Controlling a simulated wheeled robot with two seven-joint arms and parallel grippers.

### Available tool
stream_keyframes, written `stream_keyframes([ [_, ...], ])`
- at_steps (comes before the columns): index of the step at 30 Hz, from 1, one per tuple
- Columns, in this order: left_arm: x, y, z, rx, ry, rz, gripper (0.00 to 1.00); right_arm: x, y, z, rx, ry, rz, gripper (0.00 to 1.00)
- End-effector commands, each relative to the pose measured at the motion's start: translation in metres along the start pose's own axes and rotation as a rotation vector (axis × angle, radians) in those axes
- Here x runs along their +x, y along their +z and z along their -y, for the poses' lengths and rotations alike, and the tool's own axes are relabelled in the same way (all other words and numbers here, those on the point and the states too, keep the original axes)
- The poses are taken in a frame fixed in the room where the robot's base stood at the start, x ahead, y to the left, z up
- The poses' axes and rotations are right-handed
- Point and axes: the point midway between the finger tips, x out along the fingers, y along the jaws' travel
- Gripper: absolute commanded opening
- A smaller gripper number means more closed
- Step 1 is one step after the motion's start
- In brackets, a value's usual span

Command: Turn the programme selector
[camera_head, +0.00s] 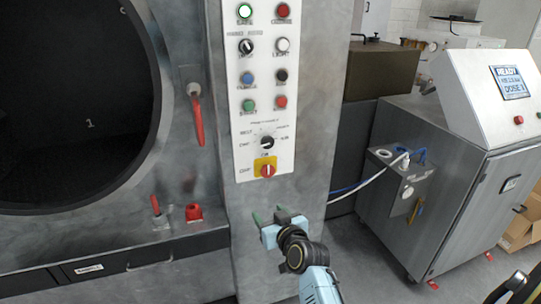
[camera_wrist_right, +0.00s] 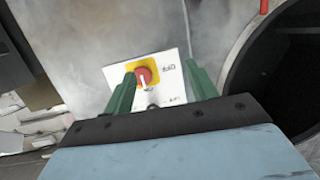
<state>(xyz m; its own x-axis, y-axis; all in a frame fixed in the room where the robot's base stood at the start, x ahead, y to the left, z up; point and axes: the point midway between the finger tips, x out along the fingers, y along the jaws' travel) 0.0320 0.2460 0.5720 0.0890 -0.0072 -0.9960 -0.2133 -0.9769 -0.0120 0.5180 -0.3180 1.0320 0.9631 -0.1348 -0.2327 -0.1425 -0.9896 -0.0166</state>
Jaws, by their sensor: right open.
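The programme selector (camera_head: 267,142) is a black rotary knob with a ring of printed labels, low on the white control panel (camera_head: 243,110) in the head view. Just under it is a red rotary switch (camera_head: 267,170) on a yellow plate. My right gripper (camera_head: 270,213) is open and empty, below the panel and apart from it. In the right wrist view, the red switch (camera_wrist_right: 145,76) shows between the green fingers of my right gripper (camera_wrist_right: 160,70). A dark knob (camera_wrist_right: 152,106) there is partly hidden by the gripper body. My left gripper is not in view.
Rows of coloured buttons and a black switch (camera_head: 247,46) sit higher on the panel. A round dark door opening (camera_head: 75,100) and a red handle (camera_head: 196,115) are to the left. A steel cabinet (camera_head: 455,190) stands to the right, with hoses leading towards the washer.

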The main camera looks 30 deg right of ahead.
Motion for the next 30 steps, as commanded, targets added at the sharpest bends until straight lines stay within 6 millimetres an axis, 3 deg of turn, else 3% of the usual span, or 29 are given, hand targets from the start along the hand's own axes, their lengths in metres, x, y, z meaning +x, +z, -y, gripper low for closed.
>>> stream_keyframes([
  [1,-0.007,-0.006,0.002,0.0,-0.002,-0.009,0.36,-0.008,-0.042,-0.011,0.004,0.024,-0.066,0.57],
  [3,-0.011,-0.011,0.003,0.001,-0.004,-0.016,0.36,-0.019,-0.08,-0.024,0.003,0.051,-0.136,0.57],
  [7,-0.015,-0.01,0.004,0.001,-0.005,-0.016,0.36,-0.035,-0.121,-0.038,-0.003,0.085,-0.212,0.57],
  [10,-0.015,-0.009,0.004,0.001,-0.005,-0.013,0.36,-0.037,-0.133,-0.043,-0.004,0.094,-0.234,0.57],
  [14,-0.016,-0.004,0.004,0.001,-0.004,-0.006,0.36,-0.026,-0.137,-0.044,-0.005,0.095,-0.238,0.57],
  [30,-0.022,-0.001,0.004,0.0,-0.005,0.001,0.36,0.063,-0.158,-0.052,-0.004,0.094,-0.236,0.57],
])
